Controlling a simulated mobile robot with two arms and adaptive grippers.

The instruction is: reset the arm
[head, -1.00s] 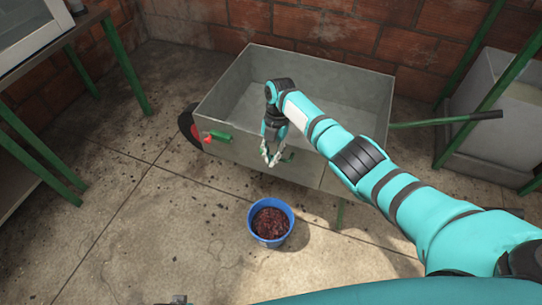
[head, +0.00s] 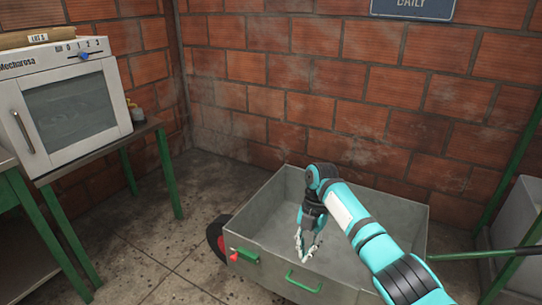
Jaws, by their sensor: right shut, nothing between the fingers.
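My right arm comes in from the lower right. My right gripper (head: 306,245) hangs fingers down in front of the grey metal cart's open tray (head: 262,213), as the picture shows it. Its slim pale fingers are shut with nothing between them. I cannot tell whether the fingertips are over the tray or just in front of its near wall. My left gripper is not in view.
A white oven (head: 70,107) stands on a green-legged table (head: 95,158) at the left. A brick wall (head: 300,80) closes off the back. A pale bin (head: 520,225) stands at the right, beside the cart's handle (head: 490,254). Floor shows between table and cart.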

